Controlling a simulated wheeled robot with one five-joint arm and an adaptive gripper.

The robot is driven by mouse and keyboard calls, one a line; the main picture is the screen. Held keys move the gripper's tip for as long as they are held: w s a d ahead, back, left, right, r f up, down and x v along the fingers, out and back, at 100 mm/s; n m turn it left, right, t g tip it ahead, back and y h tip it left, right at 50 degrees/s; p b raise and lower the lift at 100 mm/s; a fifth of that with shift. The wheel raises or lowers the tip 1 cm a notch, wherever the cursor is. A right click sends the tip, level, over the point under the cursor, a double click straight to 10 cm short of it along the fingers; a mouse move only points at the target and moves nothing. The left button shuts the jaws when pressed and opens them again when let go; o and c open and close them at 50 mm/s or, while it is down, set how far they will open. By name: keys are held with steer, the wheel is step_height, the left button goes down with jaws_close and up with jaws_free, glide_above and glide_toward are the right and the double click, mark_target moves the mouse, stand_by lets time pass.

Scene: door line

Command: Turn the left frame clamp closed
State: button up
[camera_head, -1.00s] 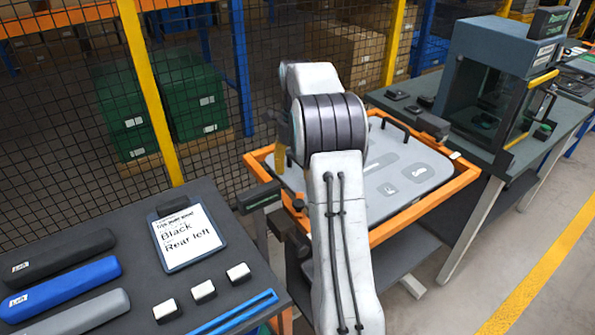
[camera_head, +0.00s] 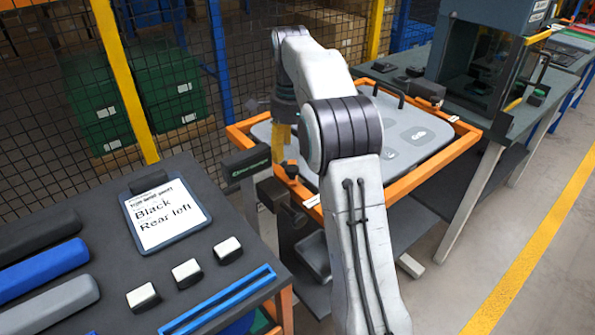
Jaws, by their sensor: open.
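A tilted orange frame (camera_head: 437,172) holds a grey panel (camera_head: 405,120) with dark handles. A small dark fitting with an orange top, which looks like the left frame clamp (camera_head: 291,170), sits at the frame's near left side. Whether it is turned open or closed is too small to tell. My gripper (camera_head: 281,140) hangs down over the left part of the frame, behind and above the clamp in the picture. Its yellow part shows below the dark wrist and appears apart from the clamp. My gripper is open, and my arm hides part of the panel and frame.
A dark table (camera_head: 60,210) at left carries a sign (camera_head: 166,214), coloured bars and white-topped blocks. A dark box with a green label (camera_head: 246,163) stands beside the frame. A glazed cabinet (camera_head: 490,60) is on the right bench. A mesh fence stands behind.

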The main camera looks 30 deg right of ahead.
mark_target(292, 168)
steer(key=shift+f+b, duration=0.7)
steer(key=shift+f, duration=2.05)
jaws_close()
